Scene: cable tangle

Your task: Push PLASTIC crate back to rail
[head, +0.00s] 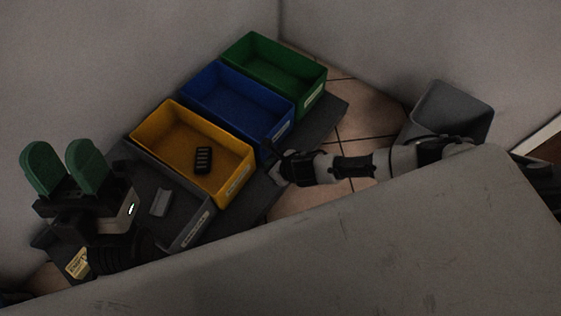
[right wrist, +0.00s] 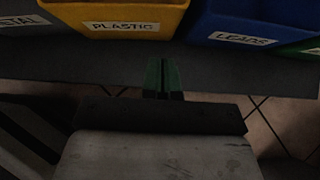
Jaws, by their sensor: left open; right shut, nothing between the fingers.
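The PLASTIC crate is the yellow open box (head: 236,178) between the grey and blue crates, with a black slotted piece (head: 203,160) inside. Its labelled front wall shows at the top of the right wrist view (right wrist: 120,12). I cannot make out a rail behind it. My right gripper (right wrist: 163,75) is shut and empty, its green fingers pointing at the crate fronts near the PLASTIC crate's right end. I cannot tell if it touches. In the head view its fingertips are hard to make out. My left gripper (head: 65,168) is open and empty, left of the grey crate.
The blue LEADS crate (head: 278,128) and green crate (head: 312,92) stand to the right. The grey crate (head: 190,232) at the left holds a small grey block (head: 159,202). All stand on a dark shelf (head: 335,108) against the wall. A grey bin (head: 465,105) stands at right.

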